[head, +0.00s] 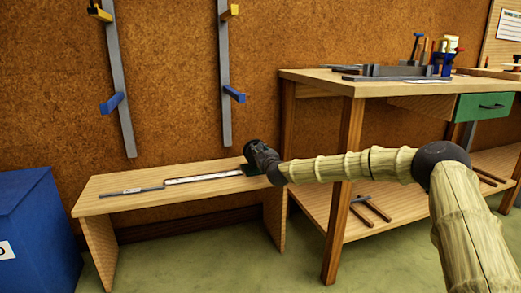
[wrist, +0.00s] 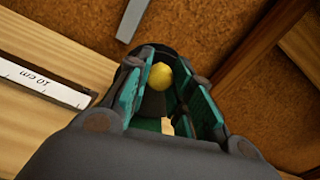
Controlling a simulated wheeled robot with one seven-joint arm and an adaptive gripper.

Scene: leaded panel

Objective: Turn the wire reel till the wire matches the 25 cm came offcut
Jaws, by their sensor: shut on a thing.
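A low wooden bench (head: 95,208) stands against the cork wall. My gripper (head: 257,153) is at its right end, over a dark green part (head: 250,170) that seems to be the wire reel, mostly hidden. In the wrist view my gripper (wrist: 165,95) has its teal fingers on either side of a round yellow knob (wrist: 161,76) and is shut on it. A white marked strip (head: 200,178) runs left from there; the wrist view shows its printed marks (wrist: 42,82). A thin grey bar (head: 150,189) lies at the left with a small pale label. I cannot make out the wire.
A blue bin (head: 35,225) stands left of the bench. A taller workbench (head: 330,84) with tools and a green drawer (head: 483,106) stands at the right. Grey wall rails (head: 118,80) with blue and yellow brackets hang above the bench. The bench's front strip is clear.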

